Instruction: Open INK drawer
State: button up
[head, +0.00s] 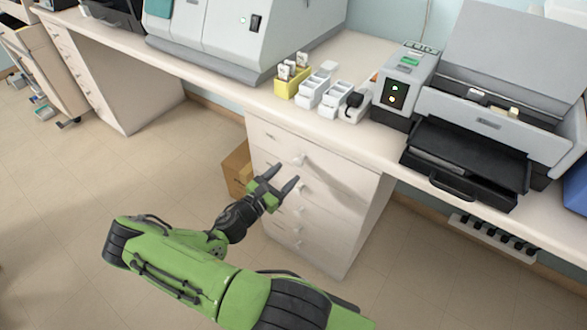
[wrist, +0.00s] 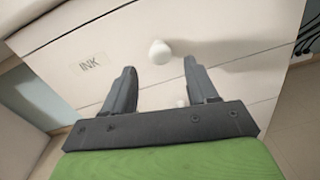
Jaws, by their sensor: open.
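The INK drawer (wrist: 115,62) is in the wrist view, a pale front with an "INK" label (wrist: 90,62) at its left and a round white knob (wrist: 160,52) right of the label. The drawer looks shut. My gripper (wrist: 160,78) is open, its two dark fingers pointing at the drawer front. The knob shows just beyond the gap between the fingertips, with nothing held. In the head view my gripper (head: 285,173) is in front of the white drawer cabinet (head: 345,215), near its upper drawers. The label is too small to read there.
More drawers with round knobs lie below in the same cabinet. A cardboard box (head: 237,170) stands on the floor left of it. The counter (head: 235,88) above holds a yellow slide rack (head: 291,82), white containers (head: 314,90) and a black-and-grey machine (head: 470,160).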

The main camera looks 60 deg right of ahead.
aim_at(296, 164)
jog(key=x, duration=0.5)
jog(key=shift+d+b, duration=0.25)
jog(key=shift+b, duration=0.15)
jog(key=shift+c, duration=0.2)
grip_shut()
